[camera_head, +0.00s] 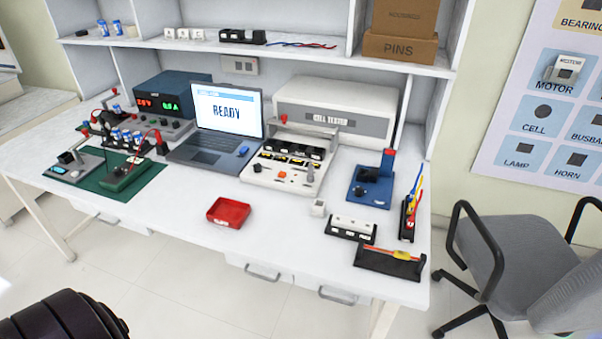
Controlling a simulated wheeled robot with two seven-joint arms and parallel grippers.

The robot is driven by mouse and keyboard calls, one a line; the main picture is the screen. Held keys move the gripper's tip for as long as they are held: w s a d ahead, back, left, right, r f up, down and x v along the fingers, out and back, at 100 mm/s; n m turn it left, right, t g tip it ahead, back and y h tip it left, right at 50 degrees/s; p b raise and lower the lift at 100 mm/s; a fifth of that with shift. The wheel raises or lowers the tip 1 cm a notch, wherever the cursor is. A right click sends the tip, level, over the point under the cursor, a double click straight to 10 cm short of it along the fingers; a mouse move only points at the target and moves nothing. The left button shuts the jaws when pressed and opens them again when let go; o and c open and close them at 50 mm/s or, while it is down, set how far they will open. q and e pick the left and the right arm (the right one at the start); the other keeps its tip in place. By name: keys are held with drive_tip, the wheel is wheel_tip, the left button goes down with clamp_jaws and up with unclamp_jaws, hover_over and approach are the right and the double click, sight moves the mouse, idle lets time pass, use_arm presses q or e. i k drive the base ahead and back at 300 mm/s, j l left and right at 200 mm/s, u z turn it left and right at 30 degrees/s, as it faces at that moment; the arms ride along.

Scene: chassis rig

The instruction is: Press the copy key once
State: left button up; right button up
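No key with a readable "copy" label shows in the head view. The open laptop (228,112) stands at the back of the white bench, its screen reading "READY"; its keyboard (207,148) is too small to make out single keys. To its right is a white panel (262,178) with several dark slots, an orange button (282,175) and dark knobs, in front of the box marked "CELL TESTER" (335,112). A small white block (318,208) sits in front of the panel; its top is too small to read. Neither of my grippers is in view.
A red tray (228,212) sits near the bench's front, with bare white bench (170,208) to its left. A green mat (118,182) with devices lies left. A blue fixture (370,190) and black holders (390,262) stand right. A grey chair (525,265) is beside the bench.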

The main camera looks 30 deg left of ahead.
sight(245, 149)
drive_tip(key=u, duration=1.6)
